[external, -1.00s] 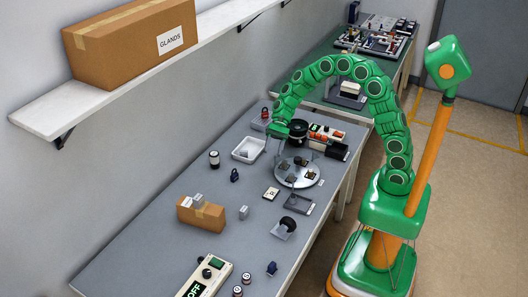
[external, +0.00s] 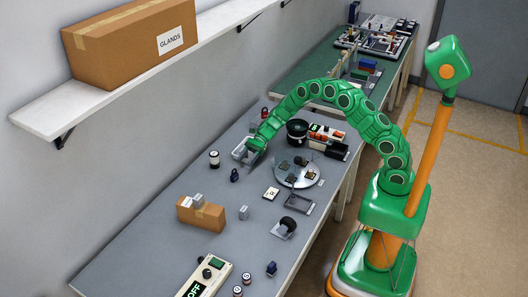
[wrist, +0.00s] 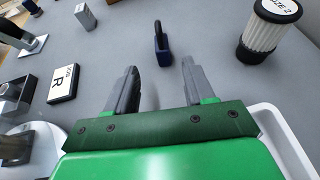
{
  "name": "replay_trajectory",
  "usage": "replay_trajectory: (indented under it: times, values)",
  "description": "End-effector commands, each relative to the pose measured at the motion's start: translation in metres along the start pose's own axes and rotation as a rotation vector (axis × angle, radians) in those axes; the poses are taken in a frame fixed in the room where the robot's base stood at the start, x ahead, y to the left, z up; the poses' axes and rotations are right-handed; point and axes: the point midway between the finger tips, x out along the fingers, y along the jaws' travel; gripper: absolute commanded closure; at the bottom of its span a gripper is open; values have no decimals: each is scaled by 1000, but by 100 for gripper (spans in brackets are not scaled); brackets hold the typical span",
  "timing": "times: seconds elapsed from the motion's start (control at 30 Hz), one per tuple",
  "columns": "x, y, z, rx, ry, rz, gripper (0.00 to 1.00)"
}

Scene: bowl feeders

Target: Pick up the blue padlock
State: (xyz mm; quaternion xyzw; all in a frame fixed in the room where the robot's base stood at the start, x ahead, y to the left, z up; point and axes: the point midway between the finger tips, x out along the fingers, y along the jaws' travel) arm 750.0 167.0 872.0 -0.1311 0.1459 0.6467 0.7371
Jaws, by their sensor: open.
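My gripper (external: 250,156) is over the white tray area, up and to the right of the padlock. In the wrist view my gripper (wrist: 159,68) is open, with nothing between its fingers. The padlock is apart from both fingers.
The white tray (wrist: 292,138) lies close to my gripper's right side. A labelled ribbed cylinder (wrist: 268,30) stands right of the padlock. A cardboard box (external: 203,214) sits further along the bench.

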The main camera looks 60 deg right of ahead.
Motion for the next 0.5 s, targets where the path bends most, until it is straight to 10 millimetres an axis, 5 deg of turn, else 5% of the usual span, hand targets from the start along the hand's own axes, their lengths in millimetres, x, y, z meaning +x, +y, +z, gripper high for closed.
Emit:
replay_trajectory:
  times: [0.5]
  values:
    - [60, -2, -1, 6, -3, -2, 47]
